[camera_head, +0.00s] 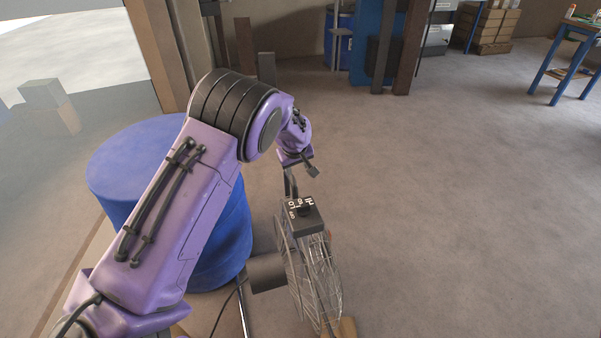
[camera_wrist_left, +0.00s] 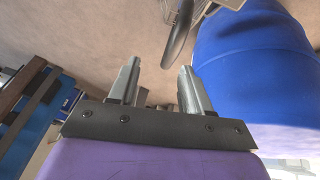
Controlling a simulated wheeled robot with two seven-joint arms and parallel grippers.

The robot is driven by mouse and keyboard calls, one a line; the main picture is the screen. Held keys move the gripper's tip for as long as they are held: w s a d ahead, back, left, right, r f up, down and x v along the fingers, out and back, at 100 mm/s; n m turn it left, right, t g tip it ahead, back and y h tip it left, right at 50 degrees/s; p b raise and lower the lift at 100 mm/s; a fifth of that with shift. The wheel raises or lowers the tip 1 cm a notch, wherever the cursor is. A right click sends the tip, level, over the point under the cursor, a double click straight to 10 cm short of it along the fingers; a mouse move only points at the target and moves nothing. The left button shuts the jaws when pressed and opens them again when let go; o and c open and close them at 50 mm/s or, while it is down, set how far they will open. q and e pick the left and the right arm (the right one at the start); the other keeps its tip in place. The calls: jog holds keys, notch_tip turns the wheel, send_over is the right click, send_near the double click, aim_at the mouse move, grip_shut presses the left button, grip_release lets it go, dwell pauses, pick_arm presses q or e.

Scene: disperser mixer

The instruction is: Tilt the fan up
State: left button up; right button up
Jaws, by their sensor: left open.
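The fan (camera_head: 312,275) stands on the floor below my left gripper in the head view. It has a round wire cage and a black box with white markings on top. A dark curved bar (camera_head: 290,183) rises behind the box. My left gripper (camera_head: 298,168) is just above the fan's top, near this bar. In the left wrist view, the two grey fingers (camera_wrist_left: 160,84) are apart with nothing between their tips. The dark bar (camera_wrist_left: 178,40) lies just beyond them, and part of the fan's cage (camera_wrist_left: 205,8) shows at the top edge. My right gripper is not in view.
A large blue barrel (camera_head: 130,165) stands left of the fan, partly behind my left arm; it also fills the right of the wrist view (camera_wrist_left: 255,65). A blue table (camera_head: 562,75) and cardboard boxes (camera_head: 493,28) are at the back right. The floor right of the fan is clear.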

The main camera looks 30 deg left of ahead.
aim_at(291, 177)
pick_arm(q)
jog(key=a+f, duration=0.1)
jog(key=f, duration=0.1)
jog(key=a+f, duration=0.1)
jog(key=f, duration=0.2)
jog(key=w+f, duration=0.1)
jog(key=f, duration=0.2)
jog(key=shift+a, duration=0.4)
jog(key=shift+w+f, duration=0.2)
jog(key=shift+w, duration=0.1)
jog(key=shift+s+r, duration=0.25)
jog(key=shift+r, duration=0.15)
jog(key=c, duration=0.3)
grip_shut()
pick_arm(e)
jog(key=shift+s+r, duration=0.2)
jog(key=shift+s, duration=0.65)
